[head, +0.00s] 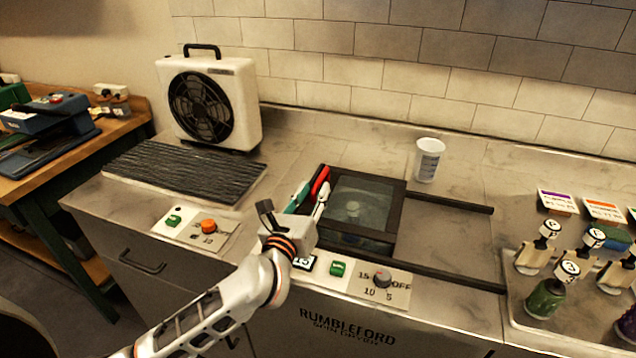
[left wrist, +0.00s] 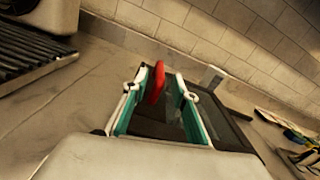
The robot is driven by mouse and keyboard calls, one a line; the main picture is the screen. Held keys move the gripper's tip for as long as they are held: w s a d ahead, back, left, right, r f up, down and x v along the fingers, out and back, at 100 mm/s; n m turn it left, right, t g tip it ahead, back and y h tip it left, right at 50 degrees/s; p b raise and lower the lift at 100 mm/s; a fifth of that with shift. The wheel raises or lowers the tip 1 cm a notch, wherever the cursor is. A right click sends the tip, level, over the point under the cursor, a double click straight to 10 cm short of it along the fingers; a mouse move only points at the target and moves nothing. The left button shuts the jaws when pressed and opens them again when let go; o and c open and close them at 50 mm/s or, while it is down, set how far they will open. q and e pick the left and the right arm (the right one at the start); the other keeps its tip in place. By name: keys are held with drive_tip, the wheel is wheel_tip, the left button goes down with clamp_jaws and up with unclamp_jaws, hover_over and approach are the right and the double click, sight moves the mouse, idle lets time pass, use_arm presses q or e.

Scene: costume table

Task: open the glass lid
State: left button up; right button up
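The glass lid (head: 352,205) is a dark-framed pane set in the counter, lying flat at the left end of two dark rails (head: 450,203). A red handle (head: 320,178) stands at its left edge. My left gripper (head: 312,190) is at that edge, fingers pointing toward the handle. In the left wrist view the teal-padded fingers are spread, and the red handle (left wrist: 157,83) shows between them, with a gap to the right finger; contact with the left finger is unclear. The lid (left wrist: 222,130) shows behind the fingers. My right gripper is not in view.
A control panel with a green button (head: 338,268) and a dial (head: 382,279) lies in front of the lid. A white cup (head: 428,160) stands behind right. A fan (head: 212,100) and ribbed dark mat (head: 185,170) are left. Bottles (head: 545,298) stand right. The counter between the rails is clear.

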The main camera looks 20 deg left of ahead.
use_arm(q)
drive_tip(key=shift+w, duration=1.65)
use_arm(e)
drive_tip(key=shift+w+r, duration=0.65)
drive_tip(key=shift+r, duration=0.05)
use_arm(q)
drive_tip(key=shift+c, duration=0.4)
clamp_jaws()
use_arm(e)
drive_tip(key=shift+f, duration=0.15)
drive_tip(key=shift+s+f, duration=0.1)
